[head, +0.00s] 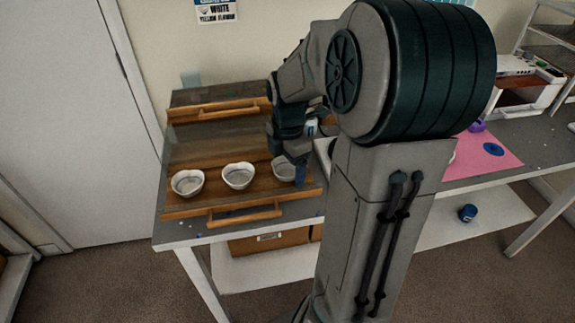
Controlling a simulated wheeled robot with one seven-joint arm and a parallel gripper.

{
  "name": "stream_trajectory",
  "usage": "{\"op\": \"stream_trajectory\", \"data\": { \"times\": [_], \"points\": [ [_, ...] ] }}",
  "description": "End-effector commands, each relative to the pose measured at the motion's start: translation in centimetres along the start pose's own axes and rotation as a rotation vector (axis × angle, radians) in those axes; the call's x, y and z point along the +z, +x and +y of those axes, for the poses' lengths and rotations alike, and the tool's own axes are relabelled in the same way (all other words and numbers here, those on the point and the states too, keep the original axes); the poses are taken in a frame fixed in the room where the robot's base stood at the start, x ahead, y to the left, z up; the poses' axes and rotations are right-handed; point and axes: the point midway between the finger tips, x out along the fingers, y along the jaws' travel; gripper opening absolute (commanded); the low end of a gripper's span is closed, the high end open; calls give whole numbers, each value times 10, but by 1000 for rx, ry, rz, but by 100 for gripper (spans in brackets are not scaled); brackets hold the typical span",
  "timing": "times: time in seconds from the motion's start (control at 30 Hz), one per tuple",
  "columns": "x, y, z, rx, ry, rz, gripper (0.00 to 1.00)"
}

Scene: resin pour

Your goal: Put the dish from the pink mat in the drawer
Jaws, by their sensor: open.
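The wooden drawer (213,206) is pulled open at the front of its unit on the left table. White dishes stand upright in it: one at the left (187,183), one in the middle (238,176), and one at the right (283,171). My gripper (289,164) is open and pointing down at the right dish, with a blue fingertip beside its right rim. The gripper hides part of this dish; I cannot tell whether they touch. The pink mat (482,166) lies on the table at right, partly behind my arm.
A blue disc (493,149) and a purple object (477,127) are on or by the mat. A second wooden handle (220,108) sits at the unit's back. A blue jar (467,213) is on the low shelf. My arm blocks the centre.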

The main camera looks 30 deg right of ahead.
Motion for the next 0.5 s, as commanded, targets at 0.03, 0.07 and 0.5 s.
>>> {"op": "stream_trajectory", "data": {
  "times": [0.03, 0.07, 0.5],
  "points": [
    [0, -5, 1, 2, 0, -2, 77],
    [1, -9, 1, 3, 0, -4, 77],
    [0, -96, 1, 4, -1, -3, 77]
  ]
}}
